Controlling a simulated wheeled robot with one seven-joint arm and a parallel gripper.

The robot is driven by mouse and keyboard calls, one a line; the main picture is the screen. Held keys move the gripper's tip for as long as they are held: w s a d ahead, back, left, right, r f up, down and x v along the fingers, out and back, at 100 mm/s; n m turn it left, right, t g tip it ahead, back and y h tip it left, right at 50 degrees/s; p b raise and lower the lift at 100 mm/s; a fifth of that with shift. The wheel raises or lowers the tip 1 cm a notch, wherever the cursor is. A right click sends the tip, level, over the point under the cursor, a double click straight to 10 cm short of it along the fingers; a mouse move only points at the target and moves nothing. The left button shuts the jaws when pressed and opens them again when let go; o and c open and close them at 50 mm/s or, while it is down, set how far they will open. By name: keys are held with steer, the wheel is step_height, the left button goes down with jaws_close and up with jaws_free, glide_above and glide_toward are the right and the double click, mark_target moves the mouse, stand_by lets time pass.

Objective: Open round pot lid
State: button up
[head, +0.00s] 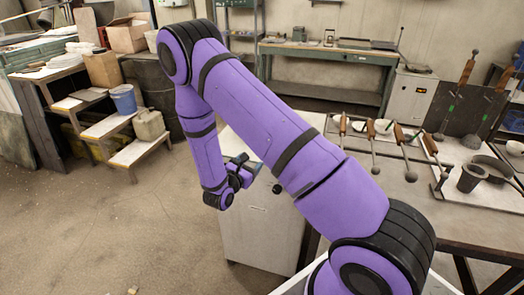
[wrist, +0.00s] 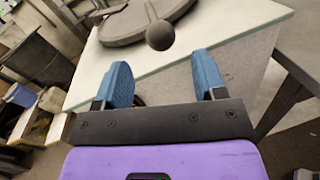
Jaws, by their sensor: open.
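The round pot lid (wrist: 128,27) is a flat dark grey disc with a dark ball knob (wrist: 160,35). It lies at the top of the wrist view on a pale flat top, and its far side is cut off. My gripper (wrist: 162,62) has two blue fingers spread apart with nothing between them. The knob shows just beyond the fingertips, between their lines, apart from both. In the head view my gripper (head: 240,165) is beside the pale cabinet. My arm hides most of the lid there; a small dark ball (head: 277,188) shows beside the arm.
The pale cabinet (head: 262,240) stands beside the grey worktable (head: 400,190), which holds several wooden-handled ladles (head: 408,145) and a dark cup (head: 472,178). Wooden steps (head: 133,152) with a blue bucket (head: 123,98) stand at left.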

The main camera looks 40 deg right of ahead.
steer(key=x, duration=0.9)
